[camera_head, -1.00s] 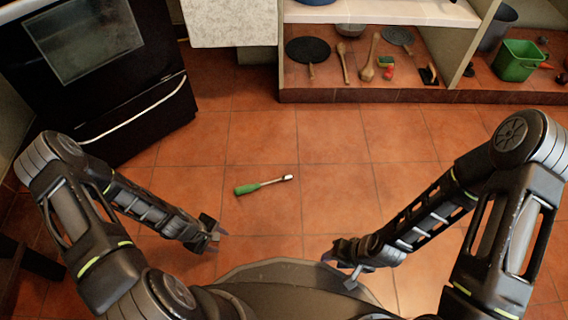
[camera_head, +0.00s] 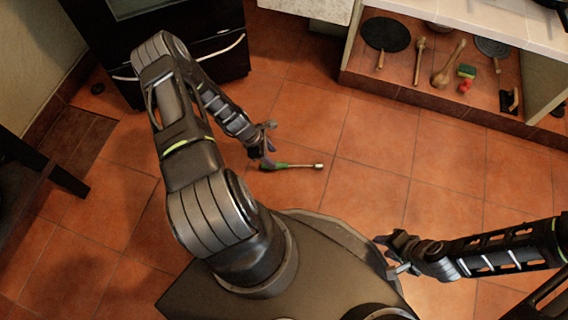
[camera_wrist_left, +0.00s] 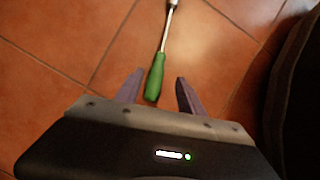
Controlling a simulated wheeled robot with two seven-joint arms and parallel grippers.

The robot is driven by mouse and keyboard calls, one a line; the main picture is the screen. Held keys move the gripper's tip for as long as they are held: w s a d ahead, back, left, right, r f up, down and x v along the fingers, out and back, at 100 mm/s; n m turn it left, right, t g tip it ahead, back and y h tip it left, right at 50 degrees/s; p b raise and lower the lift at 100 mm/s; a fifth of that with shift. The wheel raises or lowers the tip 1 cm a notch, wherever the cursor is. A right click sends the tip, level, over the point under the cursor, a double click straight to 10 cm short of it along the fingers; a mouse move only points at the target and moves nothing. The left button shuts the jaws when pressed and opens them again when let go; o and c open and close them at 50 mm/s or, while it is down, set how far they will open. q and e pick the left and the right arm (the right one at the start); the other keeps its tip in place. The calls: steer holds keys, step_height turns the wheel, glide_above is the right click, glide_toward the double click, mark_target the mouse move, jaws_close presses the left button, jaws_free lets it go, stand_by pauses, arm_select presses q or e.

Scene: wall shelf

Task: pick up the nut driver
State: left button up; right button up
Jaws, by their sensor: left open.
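The nut driver (camera_head: 304,166) lies on the tiled floor, with a green handle at its left end and a metal shaft pointing right. My left gripper (camera_head: 268,158) is at the handle end in the head view. In the left wrist view the nut driver's green handle (camera_wrist_left: 155,78) points toward my open left gripper (camera_wrist_left: 153,92), its end lying between the two fingertips. The jaws are apart from each other. I cannot tell how high they are above the floor. My right gripper (camera_head: 390,256) is low at the right, away from the nut driver; its jaw opening is unclear.
A low shelf (camera_head: 420,96) at the upper right holds a black pan (camera_head: 386,34), wooden spoons and a sponge (camera_head: 466,71). A black oven (camera_head: 165,45) stands at the back left. A dark furniture leg (camera_head: 65,178) is at the left. Floor around the nut driver is clear.

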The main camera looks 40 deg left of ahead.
mark_target(280, 164)
arm_select(q)
steer(key=shift+f, duration=0.1)
steer(key=shift+b+x, duration=0.6)
steer(key=shift+x, duration=0.6)
steer(key=shift+f, duration=0.1)
steer(key=b+x, duration=0.3)
steer(key=x, duration=0.1)
steer(key=shift+w+a+f, duration=0.1)
steer(key=shift+w+f, duration=0.2)
steer(key=shift+f, duration=0.2)
steer(key=shift+c, duration=0.3)
jaws_close()
